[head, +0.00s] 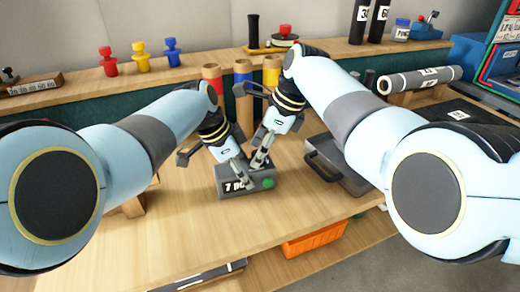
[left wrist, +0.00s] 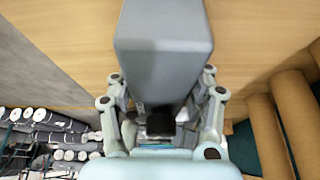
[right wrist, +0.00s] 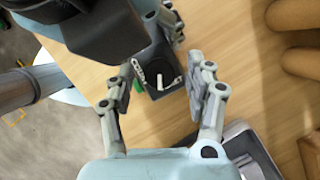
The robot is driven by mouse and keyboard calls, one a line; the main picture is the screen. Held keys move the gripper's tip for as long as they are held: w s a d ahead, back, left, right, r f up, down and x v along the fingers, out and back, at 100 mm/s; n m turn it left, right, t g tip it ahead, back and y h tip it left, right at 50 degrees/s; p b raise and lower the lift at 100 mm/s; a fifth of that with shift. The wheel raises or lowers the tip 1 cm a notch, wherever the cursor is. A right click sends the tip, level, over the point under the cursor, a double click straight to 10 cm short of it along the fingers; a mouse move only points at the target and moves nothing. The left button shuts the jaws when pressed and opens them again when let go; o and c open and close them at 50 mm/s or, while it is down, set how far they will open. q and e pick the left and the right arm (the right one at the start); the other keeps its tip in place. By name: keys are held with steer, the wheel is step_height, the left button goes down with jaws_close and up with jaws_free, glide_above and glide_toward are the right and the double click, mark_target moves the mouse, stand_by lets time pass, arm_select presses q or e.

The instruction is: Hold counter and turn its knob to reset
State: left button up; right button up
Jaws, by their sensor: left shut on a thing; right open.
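The counter (head: 232,187) is a dark grey box on the wooden table, with a "7 pc" display and a green button (head: 268,182) on its front. My left gripper (head: 237,172) is shut on the counter; in the left wrist view its fingers flank the grey body (left wrist: 163,60). My right gripper (head: 260,161) is open just above the counter's right part. In the right wrist view, its fingers stand apart on either side of a dark round knob (right wrist: 160,78) with a white mark. The green button (right wrist: 137,86) shows beside the left finger. Contact with the knob cannot be told.
A grey case (head: 335,165) lies right of the counter. Upright brown, blue and yellow-banded rolls (head: 242,72) stand behind my grippers. A shelf behind holds red, yellow and blue knobbed pieces (head: 140,58). An orange bin (head: 314,240) sits below the front edge. The table's front left is clear.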

steer(key=shift+a+f, duration=0.1)
steer(key=shift+f, duration=0.05)
steer(key=shift+c, duration=0.4)
jaws_close()
steer(key=n+g, duration=0.1)
steer(key=n, duration=0.3)
steer(key=shift+w+n+g, duration=0.15)
steer(key=shift+n+g, duration=0.25)
steer(key=shift+o, duration=0.4)
jaws_free()
